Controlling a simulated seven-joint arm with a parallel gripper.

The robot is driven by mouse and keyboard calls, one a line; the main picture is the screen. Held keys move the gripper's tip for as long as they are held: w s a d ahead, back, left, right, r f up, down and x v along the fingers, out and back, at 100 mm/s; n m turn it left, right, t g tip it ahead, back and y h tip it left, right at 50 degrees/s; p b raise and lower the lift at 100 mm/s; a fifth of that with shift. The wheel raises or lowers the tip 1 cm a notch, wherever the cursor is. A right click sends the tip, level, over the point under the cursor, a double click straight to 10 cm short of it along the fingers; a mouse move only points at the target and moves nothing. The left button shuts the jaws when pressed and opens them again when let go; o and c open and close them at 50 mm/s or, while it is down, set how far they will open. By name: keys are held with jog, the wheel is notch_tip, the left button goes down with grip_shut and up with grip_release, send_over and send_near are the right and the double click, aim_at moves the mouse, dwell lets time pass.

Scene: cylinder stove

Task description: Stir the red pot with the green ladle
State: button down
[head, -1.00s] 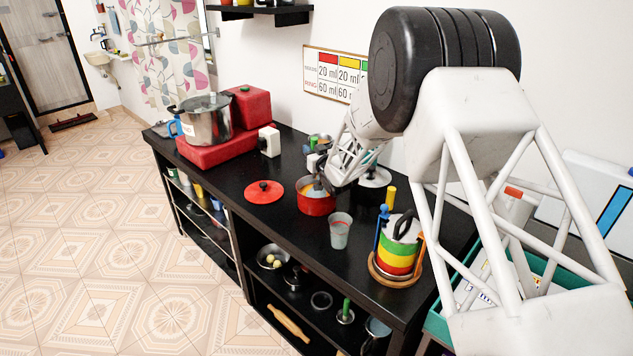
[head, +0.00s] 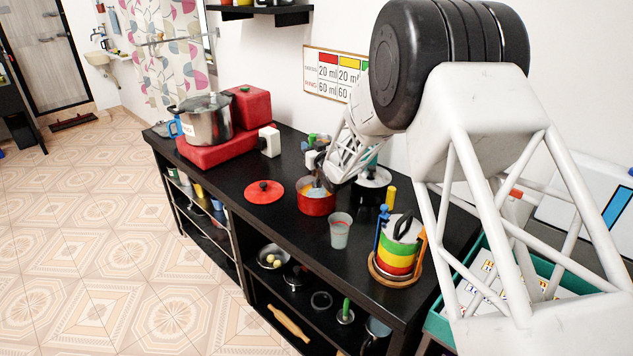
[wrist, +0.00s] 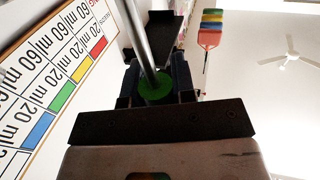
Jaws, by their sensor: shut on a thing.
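The red pot (head: 314,206) stands on the black counter, with yellow-orange contents showing inside it. My gripper (wrist: 157,88) is shut on the green ladle, whose green part (wrist: 155,92) shows between the fingers in the wrist view. The ladle's metal rod (wrist: 138,38) runs from there to the top of the picture. In the head view my gripper (head: 318,164) is just above and behind the pot. A grey-blue piece, apparently the ladle's lower part, shows at the pot's mouth. Its depth in the pot cannot be told.
A red lid (head: 264,191) lies left of the pot. A clear cup (head: 340,232) stands in front to the right, and a striped canister (head: 397,255) farther right. A lidded pot (head: 374,178) is behind to the right. A steel cooker (head: 207,122) sits on a red stove (head: 216,150) at left.

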jog(key=shift+r, duration=1.45)
jog(key=a+r+m+t+h, duration=0.1)
jog(key=a+r+m+h, duration=0.3)
jog(key=a+h, duration=0.5)
jog(key=shift+a+m, duration=0.3)
jog(key=shift+m, duration=0.8)
jog(key=shift+s, duration=0.1)
jog(key=shift+d, duration=0.15)
